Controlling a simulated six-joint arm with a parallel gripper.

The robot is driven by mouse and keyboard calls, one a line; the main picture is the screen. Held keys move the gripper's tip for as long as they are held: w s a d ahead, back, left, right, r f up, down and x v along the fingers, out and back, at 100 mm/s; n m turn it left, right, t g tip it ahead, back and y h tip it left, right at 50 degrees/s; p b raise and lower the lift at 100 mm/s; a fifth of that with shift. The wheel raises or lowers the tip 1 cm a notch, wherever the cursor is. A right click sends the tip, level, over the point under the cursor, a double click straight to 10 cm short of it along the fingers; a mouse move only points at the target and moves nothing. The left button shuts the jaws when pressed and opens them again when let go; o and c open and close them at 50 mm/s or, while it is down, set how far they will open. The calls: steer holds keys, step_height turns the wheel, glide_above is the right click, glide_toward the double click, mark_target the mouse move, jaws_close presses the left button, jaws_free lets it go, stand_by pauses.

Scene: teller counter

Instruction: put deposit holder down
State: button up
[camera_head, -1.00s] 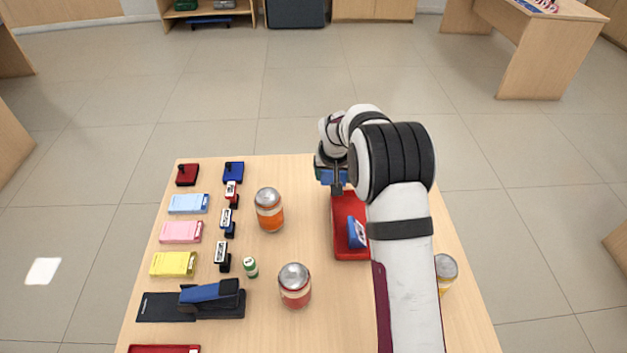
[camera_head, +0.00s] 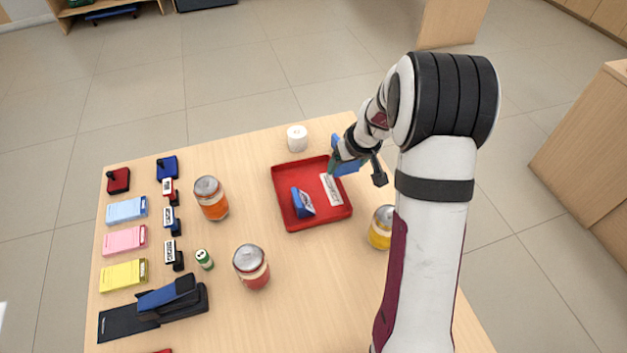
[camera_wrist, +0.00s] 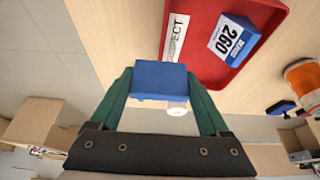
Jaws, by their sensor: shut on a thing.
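My gripper (camera_wrist: 160,90) is shut on a blue block-like holder (camera_wrist: 160,76), held between its green fingers in the wrist view. In the head view the held blue holder (camera_head: 347,168) is beside the far right edge of the red tray (camera_head: 290,222), partly hidden by my gripper. It appears to be above the table; its exact height is hard to tell. Its label side is not visible. A white label strip (camera_head: 330,188) lies on the tray floor.
A white roll (camera_head: 297,138) stands behind the tray. A yellow jar (camera_head: 381,228) is right of it, an orange jar (camera_head: 211,198) left and a red jar (camera_head: 251,267) in front. Stamps, pads and a stapler (camera_head: 170,300) fill the table's left side.

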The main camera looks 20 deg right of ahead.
glide_above(316, 182)
steer(key=s, duration=0.2)
steer(key=f, duration=0.4)
steer(key=shift+w+d, duration=0.1)
steer(key=shift+d, duration=0.1)
steer(key=shift+w+a+f, duration=0.15)
steer(key=shift+f, duration=0.95)
steer(key=shift+w+a+f, duration=0.1)
steer(key=shift+f, duration=1)
steer(key=o, duration=1.2)
steer(key=shift+f, duration=0.1)
steer(key=shift+o, duration=0.2)
steer(key=v, duration=1.2)
steer(key=s+a+r+m+g, duration=0.1)
steer(key=s+a+r, duration=0.2)
steer(key=s, duration=0.3)
steer(key=s+a+r+m+g+y, duration=0.1)
steer(key=s+a+r, duration=0.2)
steer(key=s, duration=0.3)
steer(key=s+a+r+m+g, duration=0.1)
steer(key=s+a+r, duration=0.2)
steer(key=s, duration=0.2)
steer(key=s+a+m+g, duration=0.1)
steer(key=s+a+m, duration=0.1)
steer(key=s, duration=1.3)
steer(key=shift+s+a+r+m+g+y, duration=0.3)
steer(key=shift+s+a+r+g+y, duration=0.15)
steer(key=shift+a, duration=0.1)
